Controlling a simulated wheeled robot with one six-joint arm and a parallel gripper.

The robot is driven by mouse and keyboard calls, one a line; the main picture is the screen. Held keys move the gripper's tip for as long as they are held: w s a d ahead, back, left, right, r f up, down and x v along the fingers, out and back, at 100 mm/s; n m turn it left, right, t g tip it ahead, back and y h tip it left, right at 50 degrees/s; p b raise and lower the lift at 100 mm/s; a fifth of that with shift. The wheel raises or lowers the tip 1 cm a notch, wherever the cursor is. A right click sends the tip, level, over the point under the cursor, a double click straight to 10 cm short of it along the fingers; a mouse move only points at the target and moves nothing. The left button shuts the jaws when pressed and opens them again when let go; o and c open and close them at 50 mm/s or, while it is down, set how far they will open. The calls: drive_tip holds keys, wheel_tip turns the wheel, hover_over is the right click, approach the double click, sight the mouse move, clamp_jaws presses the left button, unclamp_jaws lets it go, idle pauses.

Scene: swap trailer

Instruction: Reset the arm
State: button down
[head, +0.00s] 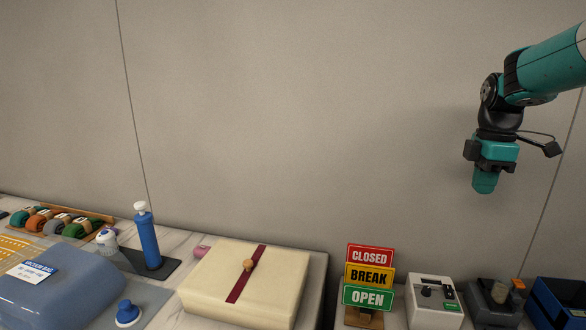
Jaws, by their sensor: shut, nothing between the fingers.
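My gripper (485,182) hangs at the right in the head view, at the end of my teal and black arm (545,70). It points down and is high above the counter, in front of the plain wall. Its fingers are together and it holds nothing. It touches nothing that I can see. The arm comes in from the upper right edge, and its base is out of view.
Below stand a sign stack (369,277), a white box (434,301), a dark grey holder (495,300) and a blue bin (560,303). A cream box (215,278), blue pump bottle (146,238) and blue bag (70,285) stand left. The air around the gripper is clear.

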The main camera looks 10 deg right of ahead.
drive_tip(key=s+a+m+t+y, duration=0.1)
drive_tip(key=s+a, duration=0.2)
drive_tip(key=a, duration=0.7)
drive_tip(key=s+a+m, duration=0.1)
drive_tip(key=s+a, duration=0.2)
drive_tip(key=a, duration=0.6)
drive_tip(key=s+a+f+m+g+y, duration=0.1)
drive_tip(key=s+a+f+m+y, duration=0.25)
drive_tip(key=s+a, duration=1.25)
drive_tip(key=w+d+f+n+t+h+b, duration=0.1)
drive_tip(key=w+d+f+b, duration=0.1)
drive_tip(key=w+d, duration=0.55)
drive_tip(key=w+d+f+n+t+h+b, duration=0.1)
drive_tip(key=w+d+f+h+b, duration=0.15)
drive_tip(key=w+d, duration=0.45)
drive_tip(key=n+h+b, duration=0.2)
drive_tip(key=n+b, duration=0.1)
drive_tip(key=n, duration=0.1)
hover_over(448, 286)
drive_tip(key=s, duration=0.2)
wheel_tip(448, 286, down, 8)
drive_tip(key=r, duration=0.1)
drive_tip(key=shift+m+g, duration=0.25)
drive_tip(key=shift+g, duration=0.05)
drive_tip(key=f, duration=0.4)
drive_tip(key=w+f, duration=0.1)
drive_tip(key=f, duration=0.8)
drive_tip(key=shift+w+a+f+p, duration=0.15)
drive_tip(key=shift+w+p, duration=0.15)
drive_tip(key=shift+p, duration=0.05)
